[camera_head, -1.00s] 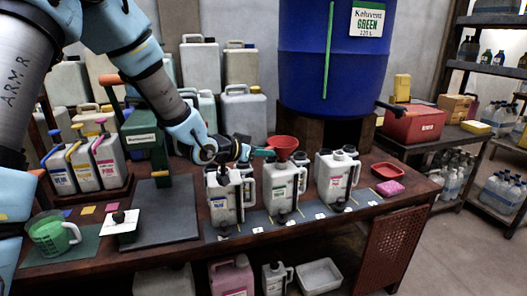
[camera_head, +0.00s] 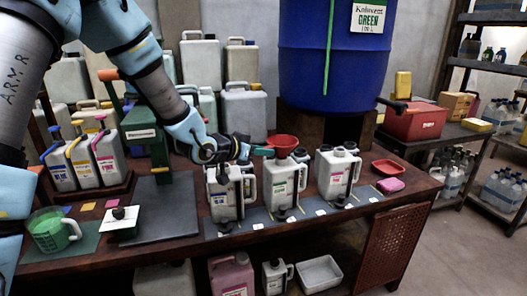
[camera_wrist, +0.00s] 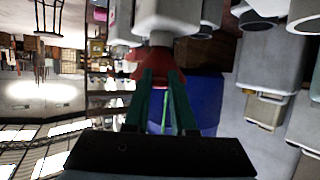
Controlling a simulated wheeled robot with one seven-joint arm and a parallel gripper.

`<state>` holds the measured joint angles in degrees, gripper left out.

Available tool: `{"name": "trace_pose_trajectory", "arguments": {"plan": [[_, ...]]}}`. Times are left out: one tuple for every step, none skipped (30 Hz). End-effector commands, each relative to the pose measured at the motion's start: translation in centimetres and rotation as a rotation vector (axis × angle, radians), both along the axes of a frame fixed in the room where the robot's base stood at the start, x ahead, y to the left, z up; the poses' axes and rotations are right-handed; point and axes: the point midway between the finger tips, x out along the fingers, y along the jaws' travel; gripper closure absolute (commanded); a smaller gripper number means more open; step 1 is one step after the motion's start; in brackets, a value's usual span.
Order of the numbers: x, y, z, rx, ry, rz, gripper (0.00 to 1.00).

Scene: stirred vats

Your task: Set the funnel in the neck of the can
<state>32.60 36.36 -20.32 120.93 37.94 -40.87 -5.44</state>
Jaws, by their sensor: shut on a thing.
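The red funnel (camera_head: 283,143) is upright, its wide mouth up, directly over the top of the middle white can (camera_head: 280,184) with the green label. My gripper (camera_head: 264,151) reaches in from the left, its teal fingers shut on the funnel's side. In the wrist view the two fingers close on the red funnel (camera_wrist: 163,68), and the white can (camera_wrist: 165,20) lies just beyond its narrow end. The spout meets or nearly meets the can's top; I cannot tell how far it is inside the neck.
Similar white cans stand close by on the left (camera_head: 221,197) and right (camera_head: 336,176). A red dish (camera_head: 390,167) and pink sponge (camera_head: 390,185) lie at the bench's right end. A big blue vat (camera_head: 330,75) stands behind. A green jug (camera_head: 50,232) is at left.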

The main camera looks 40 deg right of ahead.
Motion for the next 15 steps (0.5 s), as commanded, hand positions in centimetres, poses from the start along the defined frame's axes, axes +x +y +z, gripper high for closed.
{"name": "trace_pose_trajectory", "arguments": {"plan": [[0.0, 0.0, -0.07, 0.0, 0.0, 0.0, 1.0], [0.0, 0.0, -0.1, 0.0, 0.0, 0.0, 1.0], [0.0, 0.0, -0.15, 0.0, 0.0, 0.0, 1.0], [0.0, -0.01, -0.2, 0.0, 0.0, 0.0, 1.0], [0.0, 0.0, -0.23, 0.0, 0.0, 0.0, 1.0], [0.01, 0.0, -0.27, 0.0, 0.0, 0.0, 1.0], [0.0, -0.01, -0.32, 0.0, 0.0, 0.0, 1.0], [0.0, -0.01, -0.35, 0.0, 0.0, 0.0, 1.0], [0.0, -0.01, -0.39, 0.0, 0.0, 0.0, 1.0], [0.01, -0.01, -0.43, 0.0, 0.0, 0.0, 1.0], [0.0, -0.01, -0.46, 0.0, 0.0, 0.0, 1.0], [0.0, -0.01, -0.51, 0.0, 0.0, 0.0, 1.0], [0.0, 0.0, -0.54, 0.0, 0.0, 0.0, 1.0], [0.01, -0.01, -0.58, 0.0, 0.0, 0.0, 1.0], [0.01, 0.0, -0.62, 0.0, 0.0, 0.0, 1.0]]}}
